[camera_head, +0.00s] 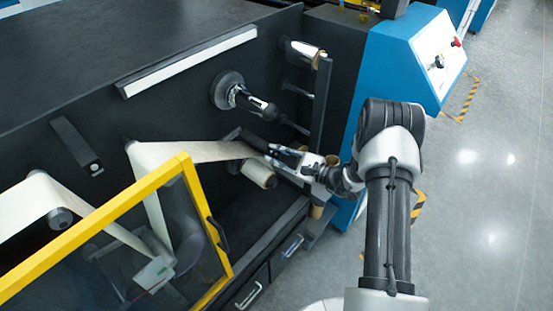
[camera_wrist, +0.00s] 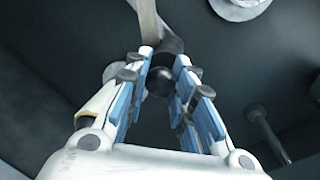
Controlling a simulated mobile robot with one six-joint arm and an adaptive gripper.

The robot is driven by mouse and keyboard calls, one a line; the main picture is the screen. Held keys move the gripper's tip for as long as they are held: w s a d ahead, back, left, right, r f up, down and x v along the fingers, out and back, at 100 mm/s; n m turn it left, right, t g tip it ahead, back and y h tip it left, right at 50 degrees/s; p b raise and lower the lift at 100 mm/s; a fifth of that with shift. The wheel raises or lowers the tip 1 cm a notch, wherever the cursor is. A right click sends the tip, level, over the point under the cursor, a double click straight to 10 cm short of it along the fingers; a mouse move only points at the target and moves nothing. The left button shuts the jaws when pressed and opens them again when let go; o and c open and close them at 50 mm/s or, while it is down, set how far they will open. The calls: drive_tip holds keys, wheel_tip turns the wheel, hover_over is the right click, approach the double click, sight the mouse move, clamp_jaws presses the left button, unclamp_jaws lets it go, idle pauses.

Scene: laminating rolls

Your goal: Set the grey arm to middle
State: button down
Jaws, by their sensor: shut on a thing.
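My gripper (camera_head: 274,152) reaches in from the right to the dark machine face. In the wrist view my gripper (camera_wrist: 162,72) has its blue-padded fingers on both sides of a dark round knob (camera_wrist: 159,82). The knob appears to be the end of the grey arm (camera_head: 249,138), a short dark bar running up and left from the fingertips. Part of the arm also shows beyond the fingers in the wrist view (camera_wrist: 170,43). The fingers hide the arm's lower end in the head view, and its exact setting is hard to tell.
A cream web (camera_head: 190,152) runs from the left toward the arm, above a cream roll (camera_head: 258,174). A black spindle (camera_head: 248,100) juts out above. A yellow-framed guard (camera_head: 100,222) stands at front left, and a blue control cabinet (camera_head: 400,50) at right.

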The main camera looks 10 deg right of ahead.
drive_tip(key=c, duration=1.3)
unclamp_jaws()
drive_tip(key=shift+f, duration=0.1)
drive_tip(key=shift+c, duration=0.2)
drive_tip(key=v, duration=1.2)
